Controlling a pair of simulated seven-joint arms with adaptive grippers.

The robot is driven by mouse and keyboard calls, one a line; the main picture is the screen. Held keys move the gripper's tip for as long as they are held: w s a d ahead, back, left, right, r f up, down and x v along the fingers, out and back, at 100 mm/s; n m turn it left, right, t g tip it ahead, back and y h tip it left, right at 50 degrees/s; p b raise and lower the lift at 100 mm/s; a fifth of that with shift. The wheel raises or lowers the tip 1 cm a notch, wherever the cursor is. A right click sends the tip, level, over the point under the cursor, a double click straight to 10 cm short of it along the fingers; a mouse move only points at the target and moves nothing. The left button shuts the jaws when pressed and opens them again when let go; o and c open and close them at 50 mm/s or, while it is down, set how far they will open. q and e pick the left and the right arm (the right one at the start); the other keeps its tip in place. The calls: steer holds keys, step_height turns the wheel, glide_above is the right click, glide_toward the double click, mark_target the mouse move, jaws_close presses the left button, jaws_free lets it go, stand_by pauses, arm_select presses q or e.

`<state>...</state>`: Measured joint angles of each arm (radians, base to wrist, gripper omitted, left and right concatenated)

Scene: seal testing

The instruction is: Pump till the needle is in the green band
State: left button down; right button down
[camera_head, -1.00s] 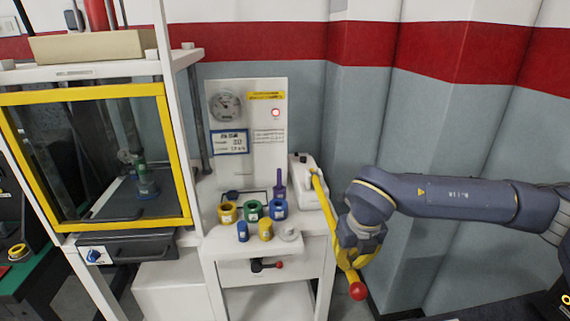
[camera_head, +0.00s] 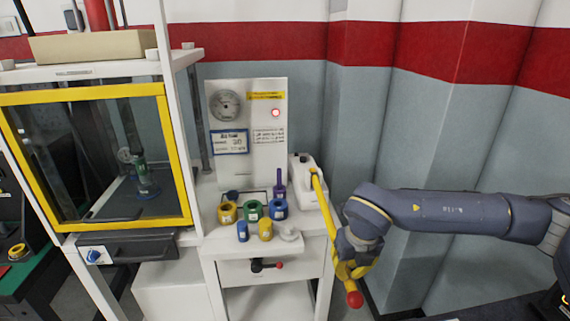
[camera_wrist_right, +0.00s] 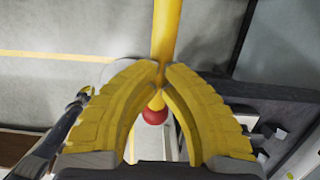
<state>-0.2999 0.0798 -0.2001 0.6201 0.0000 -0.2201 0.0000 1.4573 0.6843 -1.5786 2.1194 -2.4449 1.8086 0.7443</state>
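The gauge (camera_head: 227,105) is a round dial on the upright white panel (camera_head: 262,165). Its needle is too small to read against any green band. A red lamp (camera_head: 275,113) glows right of the dial. The pump's yellow lever (camera_head: 322,200) slants down and right from the white pump body (camera_head: 306,188) to a red knob (camera_head: 354,299). My right gripper (camera_head: 346,268) is closed around the lever just above the knob. In the right wrist view, its yellow fingers (camera_wrist_right: 161,78) meet on the lever (camera_wrist_right: 166,30), with the knob (camera_wrist_right: 154,116) between them.
Several coloured rings and plugs, among them a green ring (camera_head: 252,210), sit on the white stand left of the lever. A drawer (camera_head: 270,270) is below them. A yellow-framed cabinet (camera_head: 180,165) stands at left. A wall is behind the lever.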

step_height(320, 180, up, 13)
steer(key=shift+w, duration=0.25)
steer(key=shift+f, duration=1.9)
steer(key=shift+s+f, duration=0.1)
steer(key=shift+f, duration=1.4)
steer(key=s+r, duration=0.3)
steer(key=r, duration=1.1)
steer(key=shift+s+d+r, duration=0.15)
steer(key=shift+s+d, duration=0.05)
steer(key=shift+s, duration=0.1)
